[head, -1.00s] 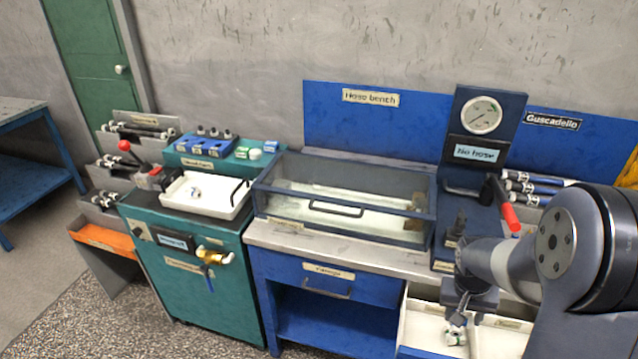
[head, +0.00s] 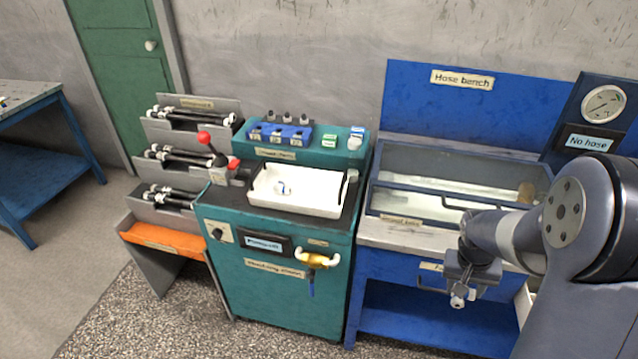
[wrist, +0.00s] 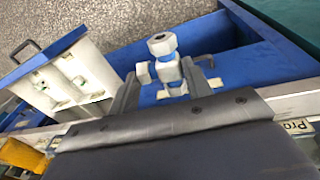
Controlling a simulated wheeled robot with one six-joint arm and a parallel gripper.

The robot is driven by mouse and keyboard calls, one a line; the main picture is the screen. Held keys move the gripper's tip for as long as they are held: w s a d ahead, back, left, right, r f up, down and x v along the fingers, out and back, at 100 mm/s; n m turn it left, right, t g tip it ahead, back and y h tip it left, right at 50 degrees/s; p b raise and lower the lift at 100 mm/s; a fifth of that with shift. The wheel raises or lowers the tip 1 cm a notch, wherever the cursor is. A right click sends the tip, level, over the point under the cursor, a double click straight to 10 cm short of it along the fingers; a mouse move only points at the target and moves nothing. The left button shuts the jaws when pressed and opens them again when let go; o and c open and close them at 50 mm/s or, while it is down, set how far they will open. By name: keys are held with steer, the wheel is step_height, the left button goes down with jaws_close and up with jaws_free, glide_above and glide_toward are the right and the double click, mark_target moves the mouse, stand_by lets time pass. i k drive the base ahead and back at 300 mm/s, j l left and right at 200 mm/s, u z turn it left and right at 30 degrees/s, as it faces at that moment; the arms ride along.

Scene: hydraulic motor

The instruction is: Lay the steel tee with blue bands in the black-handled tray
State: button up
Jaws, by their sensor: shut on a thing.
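My gripper (head: 466,284) is shut on the steel tee with blue bands (wrist: 167,67). In the wrist view the tee sticks out between the two fingers, its hex end pointing away. In the head view the tee (head: 459,299) is small below the fingers, in front of the blue bench. The white tray (head: 292,208) sits on top of the teal cabinet, left of my gripper and apart from it.
A clear-lidded case (head: 440,188) lies on the blue hose bench (head: 400,234). A red-knobbed lever (head: 204,138) stands left of the tray and a blue fitting block (head: 280,133) behind it. In the wrist view an open pale drawer (wrist: 75,80) is at left.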

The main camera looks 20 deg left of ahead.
mark_target(316, 195)
steer(key=j, duration=0.7)
steer(key=k+j+z, duration=0.1)
steer(key=j, duration=0.6)
steer(key=k+j, duration=0.1)
steer(key=j, duration=0.6)
steer(key=i+j, duration=0.15)
steer(key=j, duration=0.15)
steer(key=i+j, duration=0.15)
steer(key=j, duration=0.15)
steer(key=i+j+z, duration=0.1)
steer(key=j, duration=0.2)
steer(key=i, duration=0.5)
